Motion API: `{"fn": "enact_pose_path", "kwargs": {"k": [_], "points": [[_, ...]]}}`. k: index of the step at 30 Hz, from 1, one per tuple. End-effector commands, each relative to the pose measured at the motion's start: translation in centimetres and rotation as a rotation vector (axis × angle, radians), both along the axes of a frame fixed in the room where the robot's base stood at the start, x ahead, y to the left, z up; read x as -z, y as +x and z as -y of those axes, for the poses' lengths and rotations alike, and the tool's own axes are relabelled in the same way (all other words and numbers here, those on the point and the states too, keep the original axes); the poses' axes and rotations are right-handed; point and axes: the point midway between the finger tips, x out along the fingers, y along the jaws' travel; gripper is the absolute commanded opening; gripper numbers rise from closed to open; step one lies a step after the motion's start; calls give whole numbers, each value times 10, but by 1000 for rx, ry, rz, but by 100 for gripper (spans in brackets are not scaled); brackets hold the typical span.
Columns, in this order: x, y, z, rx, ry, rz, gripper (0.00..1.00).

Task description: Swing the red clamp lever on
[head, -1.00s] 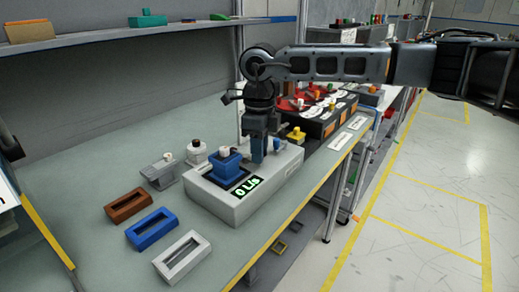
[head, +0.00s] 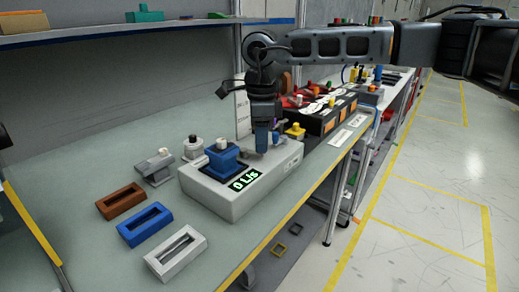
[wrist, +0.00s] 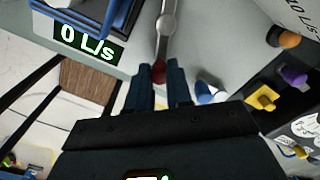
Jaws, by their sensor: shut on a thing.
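The red clamp lever shows in the wrist view as a metal arm (wrist: 167,30) with a dark red knob (wrist: 158,73) at its end. My gripper (wrist: 158,82) is shut on the lever at this knob, which shows between the tips of the dark blue fingers. In the head view my gripper (head: 262,150) points down at the top of the grey module (head: 225,199), behind its display (head: 245,180) reading "0 L/s". The lever is mostly hidden there by my fingers.
A blue block (head: 222,160) stands on the module, left of my gripper. Brown (head: 120,201), blue (head: 146,224) and white (head: 175,253) frames lie on the bench to the left. A black unit (head: 325,112) with red parts stands behind right. An overhead shelf (head: 130,33) spans the back.

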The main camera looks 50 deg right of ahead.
Motion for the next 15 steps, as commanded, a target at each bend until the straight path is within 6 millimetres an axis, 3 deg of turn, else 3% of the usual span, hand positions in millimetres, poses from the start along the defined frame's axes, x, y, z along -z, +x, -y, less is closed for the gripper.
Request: {"fn": "enact_pose_path", "kwargs": {"k": [15], "points": [[1, 15, 18, -490, -1, 2, 0]]}}
